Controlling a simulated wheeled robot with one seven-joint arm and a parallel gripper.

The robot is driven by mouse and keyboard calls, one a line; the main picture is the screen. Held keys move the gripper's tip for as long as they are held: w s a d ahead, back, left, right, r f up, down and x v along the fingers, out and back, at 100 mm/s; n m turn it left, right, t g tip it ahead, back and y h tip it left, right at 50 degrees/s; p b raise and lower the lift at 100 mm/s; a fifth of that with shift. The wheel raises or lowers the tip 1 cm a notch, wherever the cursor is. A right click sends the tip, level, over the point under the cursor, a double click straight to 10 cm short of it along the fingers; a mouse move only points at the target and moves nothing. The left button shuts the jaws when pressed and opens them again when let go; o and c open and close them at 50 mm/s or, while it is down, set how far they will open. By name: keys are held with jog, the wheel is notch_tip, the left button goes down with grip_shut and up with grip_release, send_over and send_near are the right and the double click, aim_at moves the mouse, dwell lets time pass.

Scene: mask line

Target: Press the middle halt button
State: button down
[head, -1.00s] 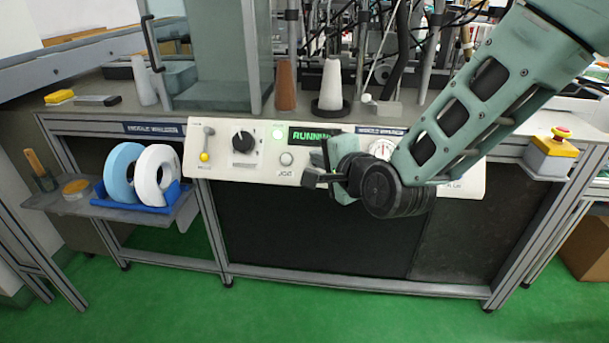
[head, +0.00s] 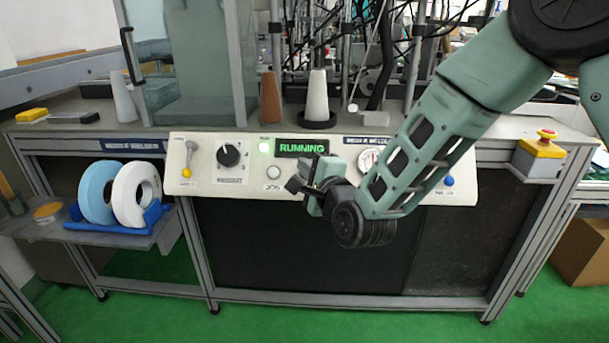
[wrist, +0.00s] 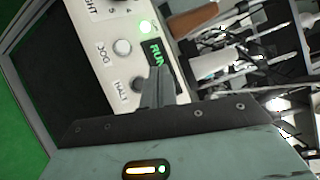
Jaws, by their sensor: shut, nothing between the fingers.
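The white control panel (head: 210,180) runs along the machine front, with a lit RUNNING display (head: 302,148). My gripper (head: 295,187) is in front of the panel, just right of the pale JOG button (head: 273,172). In the wrist view, my closed, empty fingers (wrist: 158,70) point toward the panel, over part of the display. A dark round button (wrist: 137,84) sits beside the HALT label (wrist: 122,92), partly hidden by the fingers. My gripper and arm hide it in the head view. I cannot tell whether the fingers touch the panel.
A black knob (head: 229,155), a yellow-tipped lever (head: 187,160) and a green lamp (head: 264,147) are left on the panel. A gauge (head: 368,158) and blue knob (head: 449,181) are right. A red mushroom button (head: 547,134) tops a yellow box. White and blue rolls (head: 128,196) stand left.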

jog(key=w+f+b, duration=0.2)
jog(key=w+f, duration=0.2)
jog(key=w, duration=0.1)
jog(key=shift+w+f+b, duration=0.25)
jog(key=shift+f+b, duration=0.1)
jog(key=shift+b, duration=0.05)
jog(key=shift+d, duration=0.1)
jog(key=shift+f, duration=0.1)
dwell(1.6)
jog(key=shift+w+f+b, duration=0.15)
jog(key=shift+w+b, duration=0.15)
jog(key=shift+b, duration=0.1)
jog(key=shift+w+f+b, duration=0.3)
jog(key=shift+w, duration=0.05)
dwell(0.6)
jog(key=shift+s+r, duration=0.1)
dwell(0.4)
jog(key=shift+s+r, duration=0.45)
jog(key=shift+s, duration=0.1)
